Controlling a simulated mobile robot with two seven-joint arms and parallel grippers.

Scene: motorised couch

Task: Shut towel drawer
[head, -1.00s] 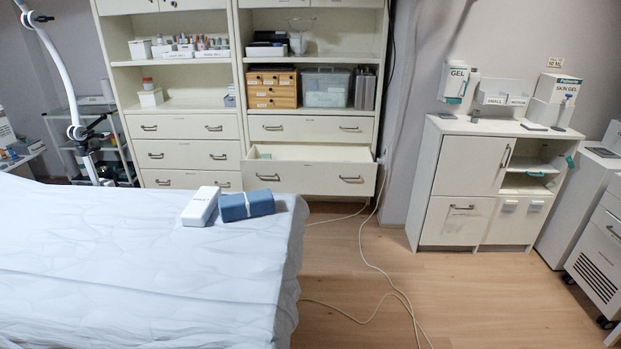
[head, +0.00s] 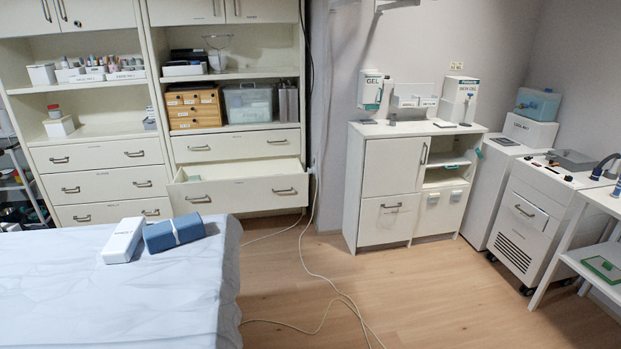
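An open drawer (head: 239,194) sticks out of the white cabinet (head: 227,148) behind the couch, with two dark handles on its front. It is the only drawer I see pulled out, and little of its inside shows. The drawer above it is shut. Neither of my grippers is in the head view.
The couch (head: 120,285) with a white sheet fills the lower left, bearing a white box (head: 123,240) and a blue bundle (head: 174,232). A pale cable (head: 306,262) runs over the floor. Wooden floor (head: 420,300) is clear at centre right. A white cupboard (head: 390,187) stands right.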

